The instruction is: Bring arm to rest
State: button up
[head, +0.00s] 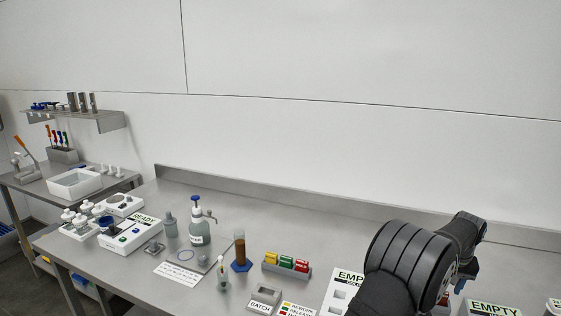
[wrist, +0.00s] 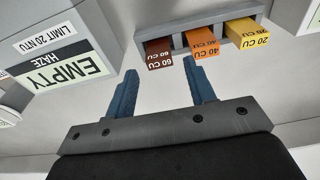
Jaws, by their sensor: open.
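My arm (head: 405,265) reaches in from the lower right of the head view, its dark rounded links over the right part of the bench. In the wrist view my gripper (wrist: 163,78) shows two blue fingers, spread apart with nothing between them. The fingertips point toward a grey rack (wrist: 178,40) holding a brown 60 CU block (wrist: 159,54), an orange 40 CU block (wrist: 202,42) and a yellow 20 CU block (wrist: 246,33). The tips appear close to the rack in the picture; whether they touch cannot be told. In the head view my arm hides most of the gripper.
A box labelled EMPTY HAZE (wrist: 62,65) stands left of the fingers. The steel bench (head: 130,265) also holds a wash bottle (head: 197,228), a brown-filled cylinder (head: 239,250), a rack of coloured blocks (head: 287,270) and a READY box (head: 130,232). A wall (head: 300,150) stands behind.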

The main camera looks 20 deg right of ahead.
notch_tip(320, 180, up, 2)
jog(key=shift+r, duration=0.1)
jog(key=s+a+r, duration=0.2)
jog(key=s+r, duration=0.5)
jog(key=s, duration=0.5)
jog(key=w+a+r, duration=0.1)
jog(key=w+a, duration=0.4)
jog(key=a, duration=0.8)
jog(key=w+a+r, duration=0.1)
jog(key=w+a, duration=0.4)
jog(key=a, duration=0.8)
jog(key=w+a+f, duration=0.2)
jog(key=w+f, duration=0.2)
jog(key=w, duration=0.2)
jog(key=shift+w+a+f, duration=0.15)
jog(key=shift+w+a, duration=0.05)
jog(key=s+d+r, duration=0.3)
jog(key=s+r, duration=0.1)
jog(key=s, duration=0.3)
jog(key=s+d, duration=0.1)
jog(key=d, duration=0.9)
jog(key=shift+s+r, duration=0.2)
jog(key=shift+r, duration=0.1)
